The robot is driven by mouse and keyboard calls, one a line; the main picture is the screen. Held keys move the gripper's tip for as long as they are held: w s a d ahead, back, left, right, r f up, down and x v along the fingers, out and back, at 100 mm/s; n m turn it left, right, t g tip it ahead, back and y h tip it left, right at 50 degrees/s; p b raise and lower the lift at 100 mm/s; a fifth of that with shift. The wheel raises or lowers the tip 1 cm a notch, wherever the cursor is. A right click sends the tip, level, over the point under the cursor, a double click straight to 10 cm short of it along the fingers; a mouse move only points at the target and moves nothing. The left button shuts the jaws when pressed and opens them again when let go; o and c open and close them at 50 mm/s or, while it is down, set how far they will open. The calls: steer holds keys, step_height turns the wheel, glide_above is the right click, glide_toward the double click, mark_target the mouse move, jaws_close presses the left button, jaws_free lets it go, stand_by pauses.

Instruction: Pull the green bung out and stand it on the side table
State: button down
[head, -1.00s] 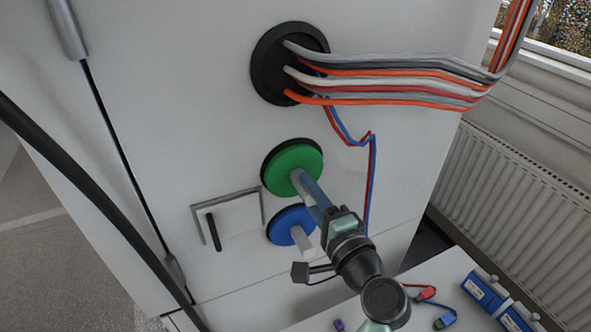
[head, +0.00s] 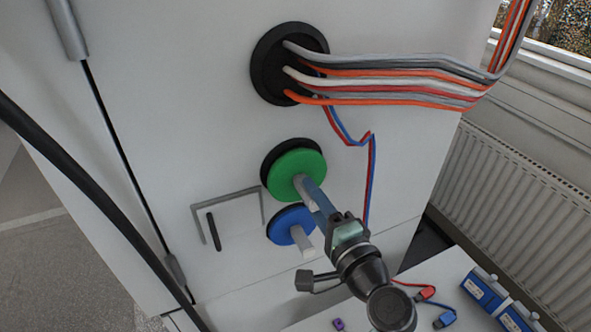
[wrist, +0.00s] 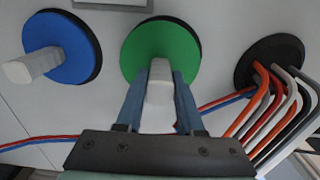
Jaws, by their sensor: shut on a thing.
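The green bung (head: 290,176) is a round disc with a pale stem, in front of a black ring on the white cabinet wall. Its disc stands slightly off the ring, with more black showing at its upper left. My gripper (head: 311,192) is shut on the stem; in the wrist view the blue fingers lie on both sides of the pale stem (wrist: 159,82), and the green disc (wrist: 150,42) is behind it. The side table (head: 402,318) is at the lower right, below my arm.
A blue bung (head: 284,224) with a pale stem sits just below the green one. A cable bundle leaves a black port (head: 268,75) above, and thin red and blue wires (head: 371,165) hang to the right. Blue battery packs (head: 488,290) and leads (head: 443,318) lie on the table.

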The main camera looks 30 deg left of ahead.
steer(key=shift+d, duration=0.1)
steer(key=shift+r+p+v, duration=0.1)
steer(key=shift+p+v, duration=0.05)
steer(key=shift+v, duration=1.2)
steer(key=shift+r+p+v, duration=0.15)
steer(key=shift+v, duration=1.2)
steer(key=s+d+f+m+t+h+b, duration=0.2)
steer(key=s+d+f+m+h, duration=0.1)
steer(key=d+f, duration=0.4)
steer(key=s+d+f+m+t+h+b, duration=0.2)
steer(key=s+d+f+m+h+b, duration=0.1)
steer(key=f, duration=1)
steer(key=s+d+f+m+t+h+b, duration=0.2)
steer(key=s+d+f+m+t+h, duration=0.1)
steer(key=s+d+f+h, duration=0.4)
steer(key=d+f+m+h, duration=0.1)
steer(key=d+f, duration=0.1)
steer(key=d, duration=0.1)
steer(key=shift+d+f, duration=0.3)
steer(key=shift+f, duration=0.1)
